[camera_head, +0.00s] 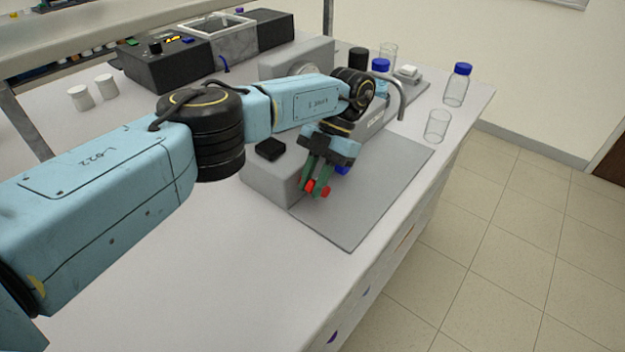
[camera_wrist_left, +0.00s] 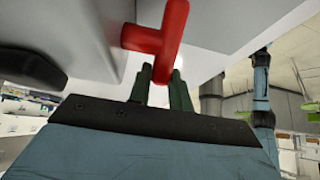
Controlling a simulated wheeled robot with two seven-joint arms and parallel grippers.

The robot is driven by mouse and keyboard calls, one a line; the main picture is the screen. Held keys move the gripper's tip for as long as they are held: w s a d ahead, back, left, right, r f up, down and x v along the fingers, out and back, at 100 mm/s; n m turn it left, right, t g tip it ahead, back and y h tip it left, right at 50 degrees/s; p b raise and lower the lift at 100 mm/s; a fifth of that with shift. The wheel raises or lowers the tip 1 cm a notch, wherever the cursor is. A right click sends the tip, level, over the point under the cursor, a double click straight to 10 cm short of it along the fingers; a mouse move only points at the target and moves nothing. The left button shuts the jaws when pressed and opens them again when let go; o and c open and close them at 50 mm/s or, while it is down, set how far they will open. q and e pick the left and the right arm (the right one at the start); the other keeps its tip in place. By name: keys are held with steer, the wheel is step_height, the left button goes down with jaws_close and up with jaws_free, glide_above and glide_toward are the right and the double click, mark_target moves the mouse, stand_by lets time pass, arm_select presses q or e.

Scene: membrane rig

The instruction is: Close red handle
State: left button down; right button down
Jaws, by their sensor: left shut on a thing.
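The red handle (camera_head: 320,187) is on the front of the grey membrane rig (camera_head: 266,183), low down between my left gripper's fingers in the head view. In the left wrist view the red handle (camera_wrist_left: 160,38) is T-shaped, with a bar crossing a stem. My left gripper (camera_head: 313,188) reaches down with green fingers shut on the handle. The fingers hide part of the handle in the head view. My right gripper is not in view.
A blue part (camera_head: 342,170) sits just behind the gripper. A grey mat (camera_head: 375,190) lies bare to the right. A glass beaker (camera_head: 437,126) and a blue-capped bottle (camera_head: 457,86) stand at the far right. White containers (camera_head: 81,98) stand at the left.

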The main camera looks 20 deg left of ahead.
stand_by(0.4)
arm_select(q)
steer(key=c, duration=1.3)
jaws_free()
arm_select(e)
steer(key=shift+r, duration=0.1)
